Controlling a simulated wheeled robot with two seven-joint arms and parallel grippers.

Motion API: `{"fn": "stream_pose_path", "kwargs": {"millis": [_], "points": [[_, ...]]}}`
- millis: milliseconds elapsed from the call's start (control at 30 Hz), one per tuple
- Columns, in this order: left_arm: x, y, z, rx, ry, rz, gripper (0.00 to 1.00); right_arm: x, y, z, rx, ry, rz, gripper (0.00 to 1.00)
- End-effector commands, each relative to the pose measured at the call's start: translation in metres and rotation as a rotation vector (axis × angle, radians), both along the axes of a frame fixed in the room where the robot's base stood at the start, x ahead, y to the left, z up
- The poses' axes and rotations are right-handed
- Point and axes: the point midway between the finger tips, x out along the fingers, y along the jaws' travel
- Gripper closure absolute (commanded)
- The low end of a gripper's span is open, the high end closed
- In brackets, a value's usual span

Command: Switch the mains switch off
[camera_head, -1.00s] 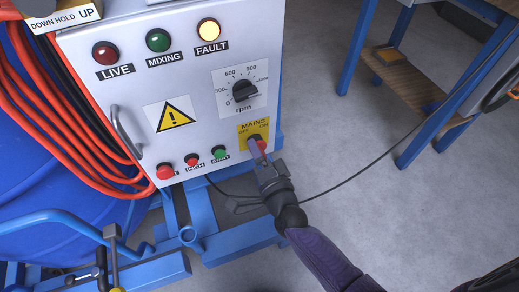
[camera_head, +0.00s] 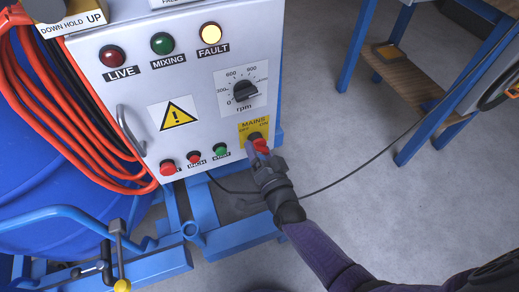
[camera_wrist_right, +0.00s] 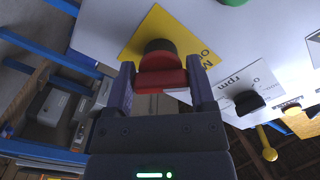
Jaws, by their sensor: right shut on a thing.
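The mains switch (camera_head: 262,145) has a red handle on a yellow plate (camera_head: 247,127) marked MAINS, OFF at left and ON at right. It sits at the lower right of the grey control panel. My right gripper (camera_head: 258,150) reaches it from below right and is shut on the red handle. In the right wrist view the red handle (camera_wrist_right: 162,80) lies crosswise between the two fingers of the gripper (camera_wrist_right: 163,88), in front of its dark round base. The gripper partly hides the handle in the head view, and its exact angle is hard to read. My left gripper is not in view.
The rpm knob (camera_head: 243,92) is above the switch. Red and green push buttons (camera_head: 220,150) are to its left. The yellow fault lamp (camera_head: 210,33) looks lit. A black cable (camera_head: 350,172) crosses the floor. A blue-legged bench (camera_head: 420,85) stands at right.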

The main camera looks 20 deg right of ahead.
Motion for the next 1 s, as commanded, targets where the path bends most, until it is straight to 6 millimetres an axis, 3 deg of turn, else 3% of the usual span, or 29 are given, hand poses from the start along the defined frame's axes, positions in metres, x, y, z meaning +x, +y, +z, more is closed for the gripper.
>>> {"fn": "stream_pose_path", "kwargs": {"millis": [267, 300, 400, 667, 1000], "points": [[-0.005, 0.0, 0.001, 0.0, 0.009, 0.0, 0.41, -0.001, 0.0, -0.001, -0.003, 0.004, 0.001, 0.88], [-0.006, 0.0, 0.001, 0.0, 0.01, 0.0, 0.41, -0.001, 0.0, -0.001, -0.003, 0.004, 0.001, 0.23], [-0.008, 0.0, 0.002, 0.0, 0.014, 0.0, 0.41, 0.0, 0.0, -0.001, -0.003, 0.003, 0.001, 0.02], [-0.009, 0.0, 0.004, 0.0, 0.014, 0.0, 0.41, -0.003, 0.0, 0.0, -0.002, 0.002, 0.001, 0.0], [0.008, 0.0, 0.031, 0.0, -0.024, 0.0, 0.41, -0.08, -0.002, 0.003, -0.002, 0.003, 0.001, 0.0]]}}
